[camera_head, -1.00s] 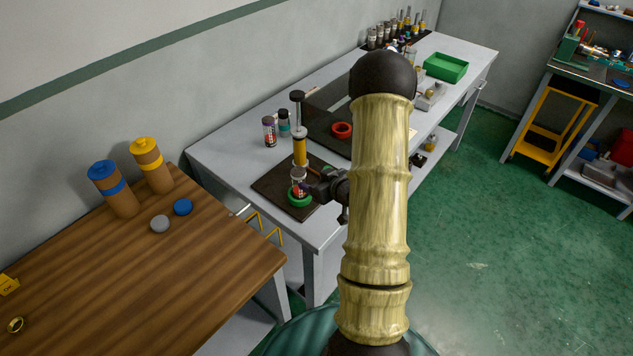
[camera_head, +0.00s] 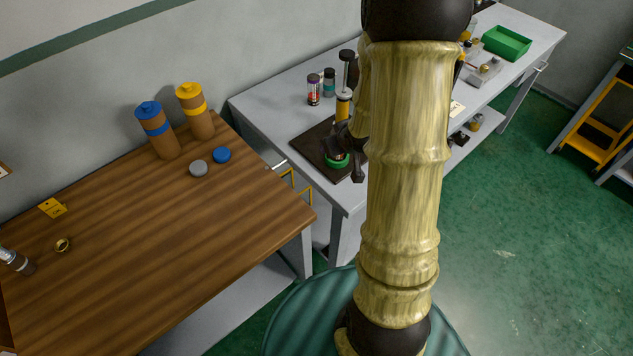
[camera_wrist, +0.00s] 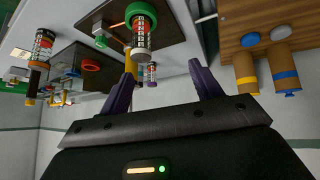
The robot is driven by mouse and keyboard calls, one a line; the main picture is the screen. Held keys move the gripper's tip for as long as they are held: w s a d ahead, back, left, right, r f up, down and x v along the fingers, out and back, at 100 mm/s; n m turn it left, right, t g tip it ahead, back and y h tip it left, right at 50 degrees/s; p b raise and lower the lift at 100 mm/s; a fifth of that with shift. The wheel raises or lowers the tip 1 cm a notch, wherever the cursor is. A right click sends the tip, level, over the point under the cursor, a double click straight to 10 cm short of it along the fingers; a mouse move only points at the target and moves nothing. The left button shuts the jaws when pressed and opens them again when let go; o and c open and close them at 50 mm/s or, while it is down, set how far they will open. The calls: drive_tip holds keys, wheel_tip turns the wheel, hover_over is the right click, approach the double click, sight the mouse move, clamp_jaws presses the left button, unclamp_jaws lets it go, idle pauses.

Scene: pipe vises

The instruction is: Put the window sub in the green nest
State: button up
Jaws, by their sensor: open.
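The green nest (camera_head: 337,163) is a green ring on a dark plate at the near end of the grey bench. It also shows near the top of the upside-down wrist view (camera_wrist: 143,9). A clear cylinder with a checkered band, apparently the window sub (camera_wrist: 140,38), stands upright in the nest. In the head view my gripper partly hides it. My gripper (camera_wrist: 163,78) is open, with two purple fingers and nothing between them. It appears apart from the sub. In the head view my gripper (camera_head: 355,150) is beside the nest, partly hidden by my arm.
An amber-and-black press column (camera_head: 344,105) rises behind the nest. A purple-banded tube (camera_head: 313,89) and a teal-banded tube (camera_head: 329,82) stand behind it. A green tray (camera_head: 507,42) is at the bench's far end. The wooden table (camera_head: 180,240) holds capped brown cylinders, discs and a brass ring.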

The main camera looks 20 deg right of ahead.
drive_tip(key=s+a+r+g, duration=0.2)
drive_tip(key=s+a+r, duration=0.1)
drive_tip(key=s+a, duration=0.3)
drive_tip(key=s+a+r+m+g, duration=0.1)
drive_tip(key=s+a+r+g, duration=0.2)
drive_tip(key=s+a, duration=0.3)
drive_tip(key=s, duration=0.2)
drive_tip(key=shift+s+y, duration=0.3)
drive_tip(key=shift+w+r, duration=0.1)
